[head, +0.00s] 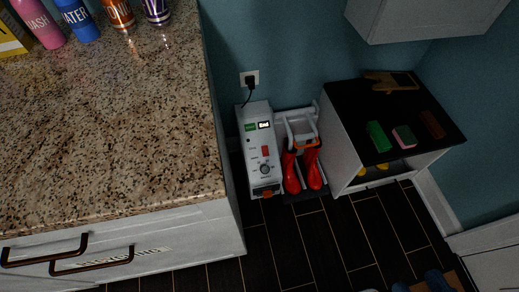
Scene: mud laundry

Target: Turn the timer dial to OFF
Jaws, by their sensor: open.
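The timer dial (264,168) is a small round grey knob on the sloping face of a white appliance (256,186), standing on the floor beside the counter. Small marks surround the dial, but they are too small to read, so I cannot tell its setting. Above it are a red switch (265,151) and a small lit display (264,125), with a green label (250,127) to the left. My gripper is not in the head view.
A granite counter (110,120) fills the left, with bottles at its back. Red boots (292,172) stand right of the appliance. A black-topped cabinet (350,115) holds brushes and sponges. A cord runs to a wall outlet (249,79). Dark floor (310,240) in front is clear.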

